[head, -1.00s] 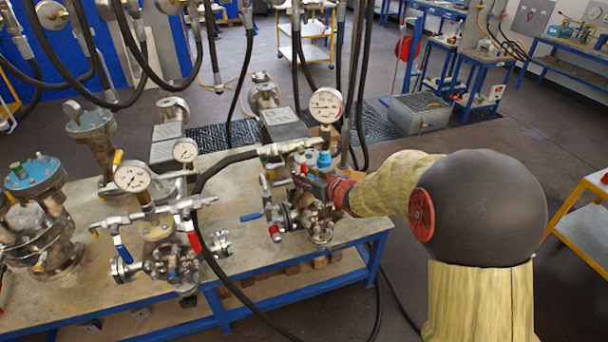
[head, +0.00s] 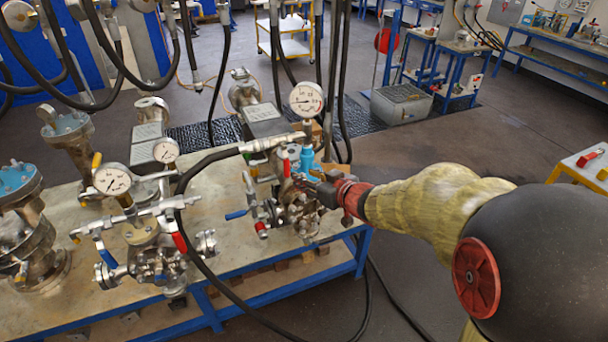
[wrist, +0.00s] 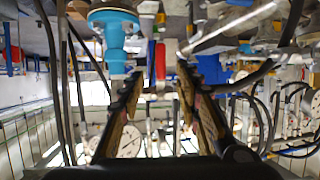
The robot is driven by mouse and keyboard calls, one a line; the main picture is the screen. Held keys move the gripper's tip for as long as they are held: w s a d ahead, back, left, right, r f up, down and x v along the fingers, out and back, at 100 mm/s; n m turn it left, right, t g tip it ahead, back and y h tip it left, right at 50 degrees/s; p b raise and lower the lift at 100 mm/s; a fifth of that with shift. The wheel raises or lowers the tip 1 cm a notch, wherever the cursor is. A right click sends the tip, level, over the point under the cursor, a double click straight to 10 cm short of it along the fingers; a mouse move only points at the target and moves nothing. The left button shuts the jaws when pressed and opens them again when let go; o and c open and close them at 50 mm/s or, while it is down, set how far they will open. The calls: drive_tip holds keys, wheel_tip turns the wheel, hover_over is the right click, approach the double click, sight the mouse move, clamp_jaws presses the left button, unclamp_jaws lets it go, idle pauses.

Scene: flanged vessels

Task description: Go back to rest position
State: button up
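My gripper (head: 312,184) is at the right side of the right-hand flanged vessel (head: 297,215), close to its valve fittings. In the wrist view my gripper (wrist: 158,72) has its two fingers apart, with a clear gap and nothing held between them. A red handle (wrist: 160,62) shows beyond that gap. A light blue fitting (wrist: 116,38) is left of the fingers in the wrist view; it also shows above my gripper in the head view (head: 307,158). Whether a fingertip touches the vessel is hard to tell.
The vessel stands on a blue-framed bench (head: 235,277) beside another gauge-topped vessel (head: 155,258). A black hose (head: 187,190) arches between them and hangs over the front edge. More hoses (head: 225,75) hang above. The floor right of the bench is open.

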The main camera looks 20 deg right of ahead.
drive_tip(key=s+d+f+m+g+h, duration=0.1)
drive_tip(key=s+d+f+g+h, duration=0.25)
drive_tip(key=d+f, duration=0.3)
drive_tip(key=s+d+m+g+h, duration=0.2)
drive_tip(key=s+d+g+h, duration=0.15)
drive_tip(key=s, duration=0.75)
drive_tip(key=s+a+r+y+b, duration=0.1)
drive_tip(key=s+a+r+y, duration=0.1)
drive_tip(key=s+a, duration=0.5)
drive_tip(key=s+a+r+y+b, duration=0.2)
drive_tip(key=s+a+r, duration=0.3)
drive_tip(key=s+a, duration=0.3)
drive_tip(key=a, duration=0.3)
drive_tip(key=shift+s+a+r+n+g+b, duration=0.25)
drive_tip(key=shift+a+n+g+b, duration=0.05)
drive_tip(key=shift+a, duration=0.1)
